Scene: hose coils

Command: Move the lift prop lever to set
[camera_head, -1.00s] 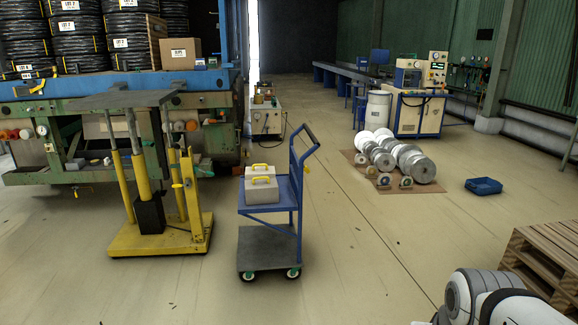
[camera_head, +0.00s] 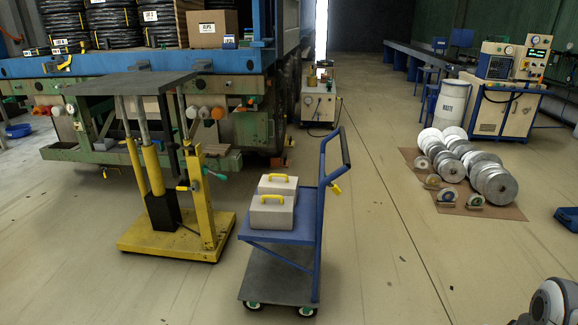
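A yellow lift with a dark flat top (camera_head: 130,83) stands at the left on a yellow base plate (camera_head: 150,238). Its yellow upright post (camera_head: 205,210) is at the right side of the base. My arm shows only as a white and grey link at the bottom right corner. My gripper is not in view, and nothing of mine is near the lift.
A blue trolley (camera_head: 285,237) with two grey boxes (camera_head: 272,207) stands just right of the lift. A truck bed (camera_head: 230,57) carrying hose coils (camera_head: 111,20) is behind it. Metal reels (camera_head: 495,183) lie on a mat at right. Floor between trolley and reels is clear.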

